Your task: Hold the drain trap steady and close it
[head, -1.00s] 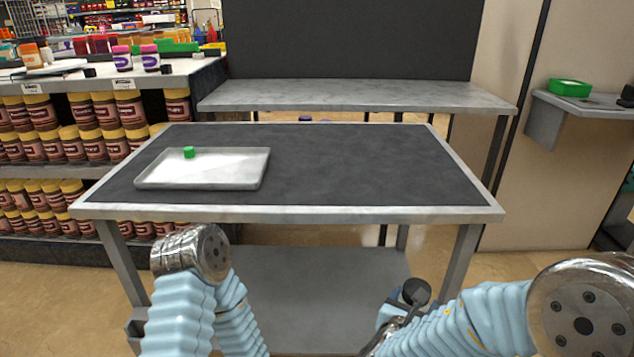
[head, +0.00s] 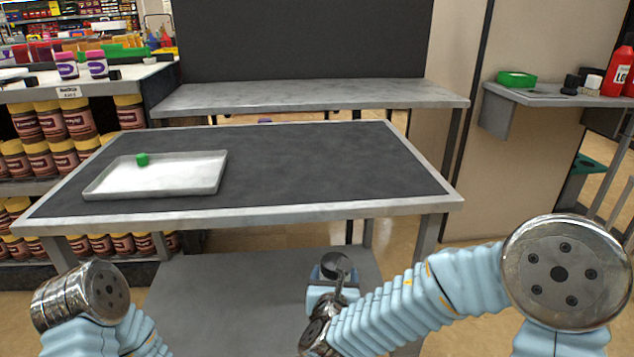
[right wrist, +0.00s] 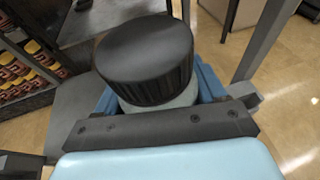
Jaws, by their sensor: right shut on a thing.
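My right gripper (head: 328,285) is shut on a dark, round-topped part (head: 337,264), which I take to be the drain trap. It is held in front of the table, over the lower shelf in the picture. In the right wrist view the part shows a black ribbed cap (right wrist: 146,60) above a pale grey body (right wrist: 180,98). The blue fingers are on both sides of the pale body, below the cap. Only a link of my left arm shows at lower left in the head view; its gripper is out of view. A small green piece (head: 142,160) sits on the tray.
The pale tray (head: 190,183) lies on the left of the dark-topped table (head: 300,165); the table's middle and right are clear. A grey bench (head: 310,97) stands behind. Jar shelves (head: 60,121) are at left. A wall shelf (head: 550,97) at right holds a green tray (head: 516,78) and red bottle (head: 618,70).

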